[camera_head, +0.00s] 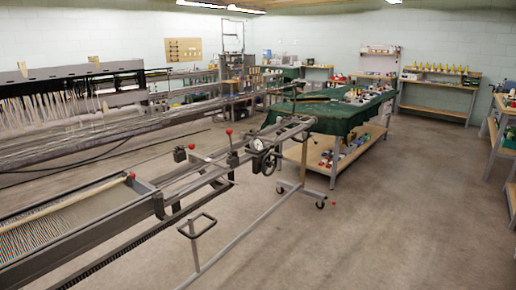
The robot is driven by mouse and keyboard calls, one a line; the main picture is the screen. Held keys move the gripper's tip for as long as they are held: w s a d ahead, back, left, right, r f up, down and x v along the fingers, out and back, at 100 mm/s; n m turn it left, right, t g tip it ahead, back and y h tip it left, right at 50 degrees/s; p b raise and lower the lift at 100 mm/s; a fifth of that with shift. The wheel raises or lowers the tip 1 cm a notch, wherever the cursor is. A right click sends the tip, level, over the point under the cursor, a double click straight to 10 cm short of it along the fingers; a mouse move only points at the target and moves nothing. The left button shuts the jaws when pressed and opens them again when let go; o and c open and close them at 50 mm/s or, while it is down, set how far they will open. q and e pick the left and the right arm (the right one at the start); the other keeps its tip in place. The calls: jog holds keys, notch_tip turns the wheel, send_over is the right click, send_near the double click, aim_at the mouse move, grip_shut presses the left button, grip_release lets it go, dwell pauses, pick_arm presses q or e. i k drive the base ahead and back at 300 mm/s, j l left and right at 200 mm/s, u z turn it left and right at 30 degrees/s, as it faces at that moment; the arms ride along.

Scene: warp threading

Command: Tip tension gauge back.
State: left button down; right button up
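A small round dial with a pale face (257,143), which looks like the tension gauge, sits on the grey metal loom frame (205,180) near the middle of the view. It is too small to read or to tell its tilt exactly. A dark handwheel (268,163) is just below and right of it. A red-knobbed lever (229,133) stands upright to its left. Neither of my grippers shows in the view.
The warp threads (50,228) spread at lower left. Open concrete floor (410,220) lies to the right. Workbenches line the walls.

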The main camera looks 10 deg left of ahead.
aim_at(254, 142)
jog(key=i+l+u, duration=0.35)
jog(key=i+l, duration=0.65)
jog(key=i, duration=0.25)
jog(key=i+l+z, duration=0.1)
jog(key=i+l, duration=0.55)
jog(key=i, duration=0.25)
